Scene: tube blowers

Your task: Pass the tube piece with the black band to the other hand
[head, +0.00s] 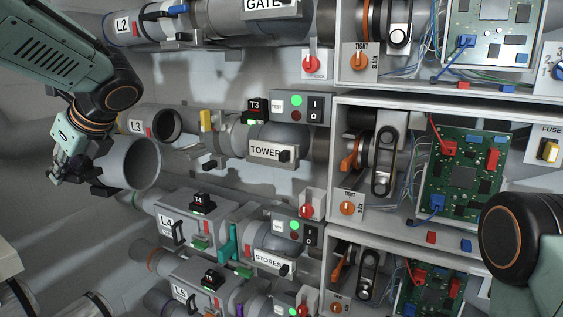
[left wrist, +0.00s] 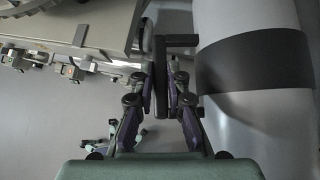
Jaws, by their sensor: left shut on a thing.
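The tube piece (head: 128,163) is a short, wide grey pipe, held in the air at the left of the head view with its open end showing. In the left wrist view, the tube piece (left wrist: 228,120) fills the right side, with a broad black band (left wrist: 255,62) around it. My left gripper (head: 78,176) is at the tube's left side. In the left wrist view, the left gripper (left wrist: 162,85) is shut on a dark tab beside the tube wall. My right gripper is out of view; only part of my right arm shows at the lower right.
Fixed pipes labelled L3 (head: 143,121), TOWER (head: 270,151) and STORES (head: 268,259) run along the wall behind. An open pipe end (head: 166,124) sits just above the held tube. Shelves with circuit boards (head: 463,165) stand at the right.

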